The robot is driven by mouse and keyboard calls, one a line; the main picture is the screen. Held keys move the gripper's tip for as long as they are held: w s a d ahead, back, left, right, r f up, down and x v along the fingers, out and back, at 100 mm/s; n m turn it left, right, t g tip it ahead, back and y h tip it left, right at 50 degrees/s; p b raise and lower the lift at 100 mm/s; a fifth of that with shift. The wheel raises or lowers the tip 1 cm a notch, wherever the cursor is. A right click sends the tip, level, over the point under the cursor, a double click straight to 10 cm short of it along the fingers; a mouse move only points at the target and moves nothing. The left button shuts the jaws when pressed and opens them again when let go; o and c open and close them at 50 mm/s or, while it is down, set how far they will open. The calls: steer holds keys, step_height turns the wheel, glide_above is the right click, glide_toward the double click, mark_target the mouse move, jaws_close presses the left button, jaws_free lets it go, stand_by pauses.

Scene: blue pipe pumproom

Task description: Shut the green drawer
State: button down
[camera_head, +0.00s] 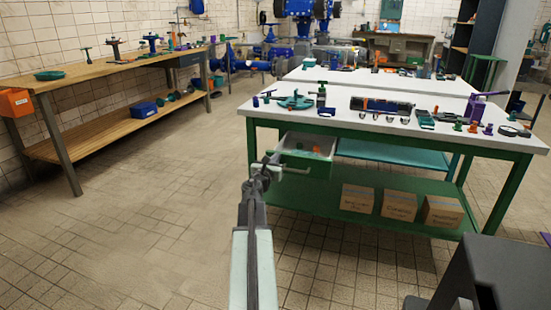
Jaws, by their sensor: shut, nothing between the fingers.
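The green drawer (305,146) is under the left end of the white-topped green workbench (400,130). It is pulled out, and its open inside shows a small orange item (317,150) and some green. A pale bar, which looks like its handle (294,170), shows at its near edge. My gripper (268,162) is shut and empty, at the near left side of the drawer by the handle. In this view its tip overlaps the drawer's edge; I cannot tell if they touch. My arm reaches up from the bottom centre.
Tools and fittings crowd the white bench top. Several cardboard boxes (399,205) stand on the green lower shelf (330,198). A wooden workbench (120,70) with an orange bin (16,102) stands along the left wall. The tiled floor (150,215) between the benches is clear.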

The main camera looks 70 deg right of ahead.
steer(key=d, duration=1.2)
steer(key=w+d, duration=0.1)
steer(key=d, duration=0.6)
steer(key=shift+a, duration=0.1)
